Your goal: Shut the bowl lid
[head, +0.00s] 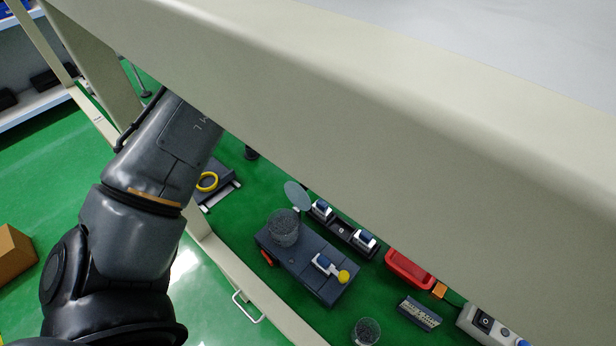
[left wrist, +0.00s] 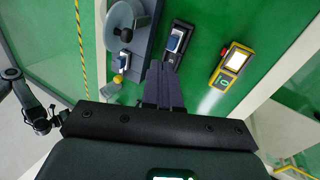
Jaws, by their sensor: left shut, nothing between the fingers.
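In the head view, a round dark speckled bowl (head: 284,224) sits on a dark blue-grey block on the green surface. Its round grey lid (head: 297,195) stands raised and tilted at the bowl's far side, so the bowl is open. In the left wrist view, a round grey disc that looks like the lid (left wrist: 122,22) shows near the top; the bowl cannot be clearly told apart there. My left gripper (left wrist: 164,70) is shut and empty, to the right of and below that disc, apart from it in the picture. The head view hides this gripper behind the beam. My right gripper is not in view.
A thick beige beam (head: 400,130) crosses the head view. A lever with a yellow knob (head: 343,276) sits on the block beside the bowl. Blue-and-white switches (head: 364,238) stand behind. A red box (head: 408,268) is to the right. A yellow meter (left wrist: 232,65) lies right of my gripper.

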